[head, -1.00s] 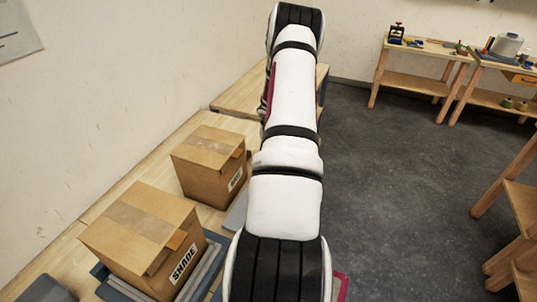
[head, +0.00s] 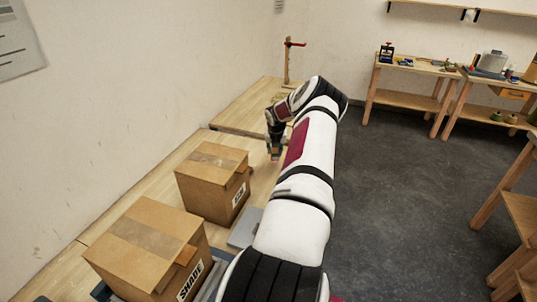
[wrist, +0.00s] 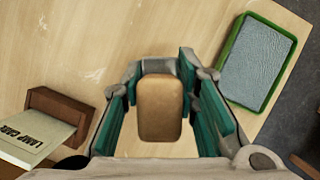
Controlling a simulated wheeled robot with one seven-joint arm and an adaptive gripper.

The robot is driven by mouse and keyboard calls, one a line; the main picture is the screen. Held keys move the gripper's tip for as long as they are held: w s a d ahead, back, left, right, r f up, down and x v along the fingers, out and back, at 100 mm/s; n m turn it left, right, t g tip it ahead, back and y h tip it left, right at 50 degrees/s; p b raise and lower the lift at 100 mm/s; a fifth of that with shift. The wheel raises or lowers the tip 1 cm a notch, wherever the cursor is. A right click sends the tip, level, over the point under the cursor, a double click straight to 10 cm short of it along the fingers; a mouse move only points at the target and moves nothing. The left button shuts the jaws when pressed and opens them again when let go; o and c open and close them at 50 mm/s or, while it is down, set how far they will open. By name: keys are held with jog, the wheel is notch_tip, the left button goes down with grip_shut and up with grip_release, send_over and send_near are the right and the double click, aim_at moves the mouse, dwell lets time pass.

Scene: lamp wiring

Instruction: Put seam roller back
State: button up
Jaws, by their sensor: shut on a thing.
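My gripper (wrist: 160,95) is shut on a tan, rounded block-like thing, seen end-on between the teal fingers in the wrist view. It looks like the handle of the seam roller (wrist: 160,108); a roller wheel is not visible. In the head view my gripper (head: 275,153) points down over the far part of the bench, just beyond the boxes, and the held thing is too small to make out. A green-rimmed tray (wrist: 231,52) with a grey textured inside lies to the right in the wrist view, apart from the gripper.
A "LAMP CARE" booklet (wrist: 38,128) leans at a brown wooden block (wrist: 60,103) at lower left. Two cardboard boxes (head: 212,165) (head: 145,235) stand on the bench. A post with a red arm (head: 287,62) rises at its far end. The bench under the gripper looks clear.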

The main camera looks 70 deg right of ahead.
jog(key=shift+w+d+f+b, duration=0.3)
jog(key=shift+w+d+b, duration=0.55)
jog(key=shift+d, duration=0.1)
jog(key=shift+d+r+b, duration=0.1)
jog(key=shift+d+b, duration=0.3)
jog(key=shift+d, duration=0.05)
jog(key=shift+w+d+b, duration=0.2)
jog(key=shift+d+b, duration=0.15)
jog(key=shift+b, duration=0.15)
notch_tip(320, 180, down, 4)
jog(key=shift+r+b, duration=0.15)
jog(key=shift+b, duration=0.7)
jog(key=shift+s+r, duration=0.1)
jog(key=shift+r, duration=0.05)
jog(key=o, duration=1.1)
jog(key=shift+f, duration=0.2)
